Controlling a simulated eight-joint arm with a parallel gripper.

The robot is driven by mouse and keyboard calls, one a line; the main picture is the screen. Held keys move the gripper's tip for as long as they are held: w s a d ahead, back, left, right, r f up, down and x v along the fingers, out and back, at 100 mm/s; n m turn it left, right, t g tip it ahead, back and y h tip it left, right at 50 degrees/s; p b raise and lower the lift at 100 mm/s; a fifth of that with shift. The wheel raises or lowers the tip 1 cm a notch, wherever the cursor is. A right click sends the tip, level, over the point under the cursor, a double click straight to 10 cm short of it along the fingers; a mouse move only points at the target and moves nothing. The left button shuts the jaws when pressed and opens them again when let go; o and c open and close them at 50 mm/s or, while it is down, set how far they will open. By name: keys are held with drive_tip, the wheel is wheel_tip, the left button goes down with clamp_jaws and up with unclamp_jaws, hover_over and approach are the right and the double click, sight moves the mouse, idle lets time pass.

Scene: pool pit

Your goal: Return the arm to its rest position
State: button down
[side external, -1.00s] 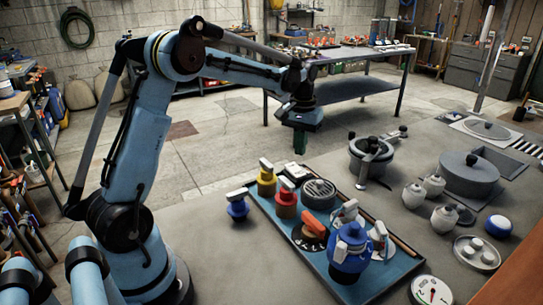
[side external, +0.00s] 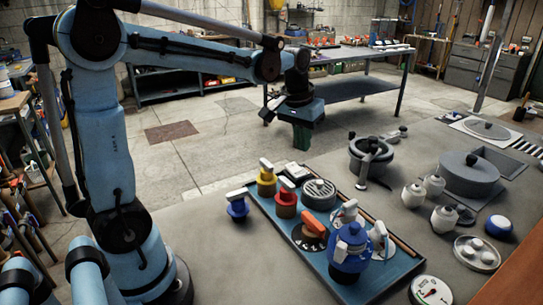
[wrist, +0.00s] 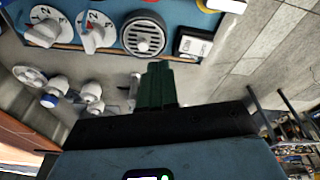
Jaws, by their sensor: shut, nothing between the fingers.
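My gripper (side external: 301,136) hangs in the air past the far edge of the grey work surface, pointing down, with dark green fingers. It is clear of every object. In the wrist view its green fingers (wrist: 157,86) are together with nothing between them. My arm is raised, its upper link running across the top left of the side view.
A blue tray (side external: 305,255) on the work surface holds valves and a round grille (side external: 319,191). A grey pot-like fitting (side external: 370,158) and white jars (side external: 413,195) stand further right. A metal bench (side external: 352,88) stands behind.

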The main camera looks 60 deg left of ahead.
drive_tip(key=s+d+f+m+t, duration=0.2)
drive_tip(key=s+d+m+t, duration=0.2)
drive_tip(key=s+d, duration=0.5)
drive_tip(key=shift+s+t+h, duration=0.3)
drive_tip(key=shift+s+t, duration=0.1)
drive_tip(key=shift+s, duration=0.8)
